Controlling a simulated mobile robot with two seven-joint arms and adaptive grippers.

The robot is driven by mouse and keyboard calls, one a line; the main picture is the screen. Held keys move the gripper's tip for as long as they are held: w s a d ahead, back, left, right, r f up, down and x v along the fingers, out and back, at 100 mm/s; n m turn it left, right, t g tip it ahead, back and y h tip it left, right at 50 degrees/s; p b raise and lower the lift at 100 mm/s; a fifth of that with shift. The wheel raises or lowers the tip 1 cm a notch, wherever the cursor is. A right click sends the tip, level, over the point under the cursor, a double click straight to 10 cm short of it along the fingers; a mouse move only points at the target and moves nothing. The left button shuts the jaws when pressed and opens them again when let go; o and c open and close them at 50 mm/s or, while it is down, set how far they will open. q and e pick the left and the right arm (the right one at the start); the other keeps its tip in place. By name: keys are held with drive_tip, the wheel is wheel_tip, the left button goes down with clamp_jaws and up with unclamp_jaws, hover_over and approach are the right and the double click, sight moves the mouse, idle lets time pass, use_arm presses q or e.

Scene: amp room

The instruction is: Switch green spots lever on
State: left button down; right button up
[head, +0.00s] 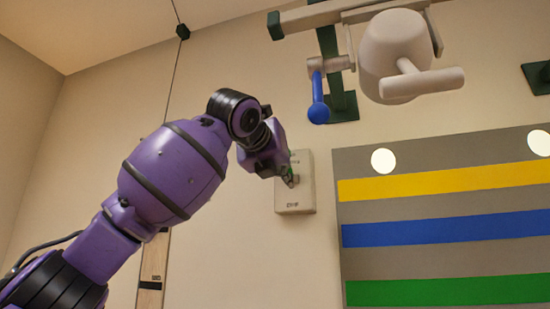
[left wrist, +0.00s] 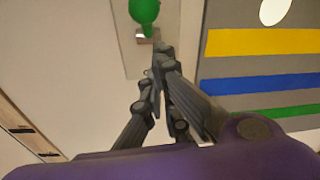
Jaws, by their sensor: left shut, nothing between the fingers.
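A pale switch box (head: 295,205) is fixed to the wall in the middle of the head view, with small dark marks I cannot read. A lever with a round green knob (left wrist: 144,10) stands out from it at the top of the left wrist view, on a small metal-like base (left wrist: 148,38). In the head view the lever is mostly hidden by my gripper. My left gripper (left wrist: 162,62) is shut and empty. Its fingertips are just below the lever base in the wrist picture; I cannot tell whether they touch it. My right gripper is not in view.
A blue-knobbed lever (head: 319,110) hangs above right of the box, beside a large white fixture (head: 392,55). A grey board (head: 430,150) with yellow, blue and green stripes is right of the box. A wooden strip (head: 152,258) runs down the wall at left.

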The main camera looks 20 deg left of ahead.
use_arm(q)
drive_tip(key=s+r, duration=0.5)
drive_tip(key=s, duration=0.4)
drive_tip(key=shift+s+a, duration=0.15)
drive_tip(key=shift+a, duration=0.3)
